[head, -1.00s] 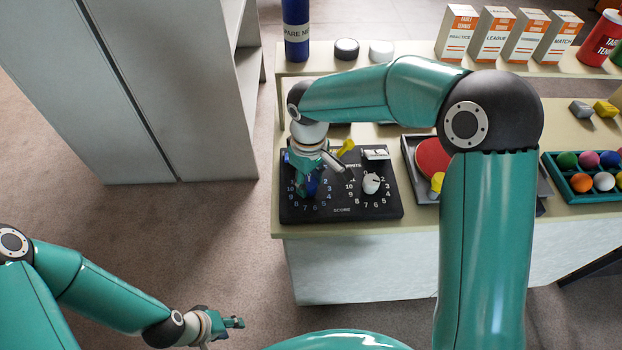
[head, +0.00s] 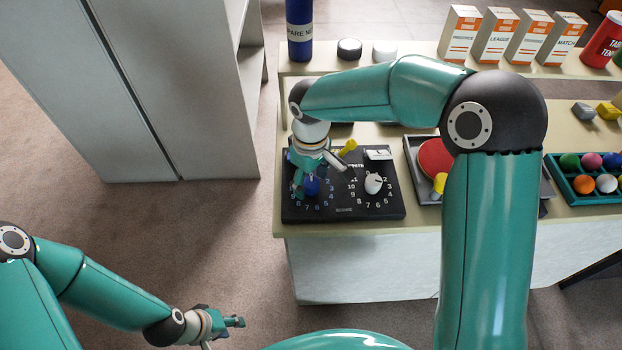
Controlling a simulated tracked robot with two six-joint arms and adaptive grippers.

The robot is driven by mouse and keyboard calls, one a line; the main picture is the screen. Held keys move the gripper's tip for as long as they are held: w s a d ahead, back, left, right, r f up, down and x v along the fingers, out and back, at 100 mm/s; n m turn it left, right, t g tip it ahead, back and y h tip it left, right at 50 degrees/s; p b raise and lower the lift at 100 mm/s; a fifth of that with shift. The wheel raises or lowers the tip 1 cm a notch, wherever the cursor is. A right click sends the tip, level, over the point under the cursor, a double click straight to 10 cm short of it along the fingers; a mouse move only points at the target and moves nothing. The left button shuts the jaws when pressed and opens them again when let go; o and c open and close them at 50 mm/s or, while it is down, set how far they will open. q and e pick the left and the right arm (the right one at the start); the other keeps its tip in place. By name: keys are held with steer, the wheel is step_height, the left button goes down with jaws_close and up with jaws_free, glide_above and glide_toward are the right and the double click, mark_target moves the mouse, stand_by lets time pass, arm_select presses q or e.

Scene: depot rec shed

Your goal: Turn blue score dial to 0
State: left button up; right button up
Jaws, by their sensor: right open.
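The black score board (head: 344,211) lies on the near left part of the table. Its blue score dial (head: 312,187) is partly hidden under my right gripper, and its pointer cannot be read. The white dial (head: 374,184) sits to its right with numbers printed around it. My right gripper (head: 308,191) is open, pointing down with a finger beside the blue dial; whether it touches the dial cannot be told. My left gripper (head: 236,322) hangs over the floor at the lower left, away from the table; its opening is unclear.
A grey tray (head: 410,160) with a red paddle (head: 435,157) stands right of the board. A teal ball tray (head: 580,196) is further right. A shelf holds a blue bottle (head: 300,30), pucks and boxes. A grey cabinet (head: 180,90) stands left.

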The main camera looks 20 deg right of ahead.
mark_target(311, 182)
step_height(311, 182, up, 12)
steer(key=shift+f, duration=0.15)
stand_by(0.3)
stand_by(0.4)
